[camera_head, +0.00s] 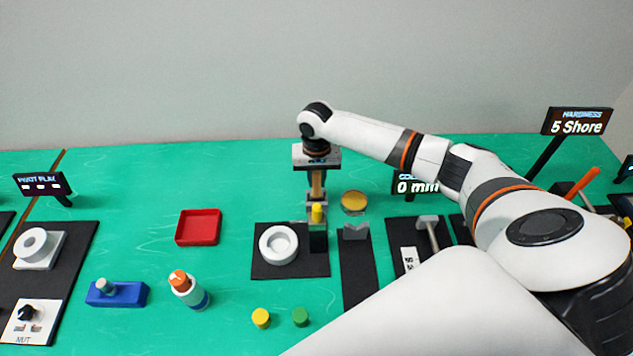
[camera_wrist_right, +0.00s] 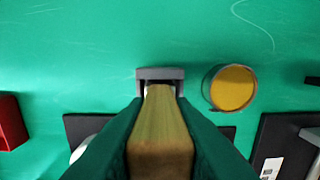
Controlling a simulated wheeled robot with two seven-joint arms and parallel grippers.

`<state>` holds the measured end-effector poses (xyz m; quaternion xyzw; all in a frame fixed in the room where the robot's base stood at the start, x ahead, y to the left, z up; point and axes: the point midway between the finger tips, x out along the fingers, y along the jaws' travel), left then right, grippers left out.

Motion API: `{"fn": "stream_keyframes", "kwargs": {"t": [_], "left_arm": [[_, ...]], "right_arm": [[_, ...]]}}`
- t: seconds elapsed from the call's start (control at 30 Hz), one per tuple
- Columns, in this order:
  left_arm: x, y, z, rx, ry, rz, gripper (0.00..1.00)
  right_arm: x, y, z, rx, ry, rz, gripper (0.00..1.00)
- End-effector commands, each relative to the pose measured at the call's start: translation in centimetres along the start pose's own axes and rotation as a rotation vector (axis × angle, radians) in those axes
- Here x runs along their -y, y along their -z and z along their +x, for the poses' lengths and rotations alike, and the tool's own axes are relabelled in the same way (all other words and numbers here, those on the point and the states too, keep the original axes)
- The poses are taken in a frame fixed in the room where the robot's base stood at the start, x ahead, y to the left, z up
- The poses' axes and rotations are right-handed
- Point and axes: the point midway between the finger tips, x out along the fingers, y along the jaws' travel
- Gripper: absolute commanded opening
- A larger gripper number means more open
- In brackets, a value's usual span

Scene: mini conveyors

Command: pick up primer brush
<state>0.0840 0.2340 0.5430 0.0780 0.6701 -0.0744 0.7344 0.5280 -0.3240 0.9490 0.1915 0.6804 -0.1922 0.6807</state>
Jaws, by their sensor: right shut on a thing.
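The primer brush shows as a wooden handle (camera_head: 317,185) standing upright below my right gripper (camera_head: 317,170) in the head view. In the right wrist view the wooden handle (camera_wrist_right: 160,130) fills the middle, between the two dark fingers of my right gripper (camera_wrist_right: 160,108), which is shut on it. A grey holder piece (camera_wrist_right: 160,74) shows at the handle's far end. The brush's lower end is hidden, and I cannot tell whether it still sits in the holder. My left gripper is not in view.
A round tin with amber contents (camera_head: 354,202) stands just right of the brush. A yellow-topped black block (camera_head: 318,236) and a white ring dish (camera_head: 279,244) are in front. A red tray (camera_head: 198,227) lies left, with clear green table between.

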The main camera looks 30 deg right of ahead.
Motion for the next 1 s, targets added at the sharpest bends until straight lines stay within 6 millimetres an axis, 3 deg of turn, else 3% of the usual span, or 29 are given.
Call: {"fn": "stream_keyframes", "kwargs": {"t": [0.23, 0.63, 1.0], "left_arm": [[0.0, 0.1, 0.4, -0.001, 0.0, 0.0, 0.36], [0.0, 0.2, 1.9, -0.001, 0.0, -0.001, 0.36], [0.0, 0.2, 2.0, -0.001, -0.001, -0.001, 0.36]], "right_arm": [[-0.1, -0.1, -1.5, 0.002, -0.003, 0.0, 0.0], [-0.1, -0.1, -8.8, 0.002, -0.003, 0.0, 0.0], [0.0, 0.0, -10.1, -0.001, -0.001, 0.001, 0.0]]}}
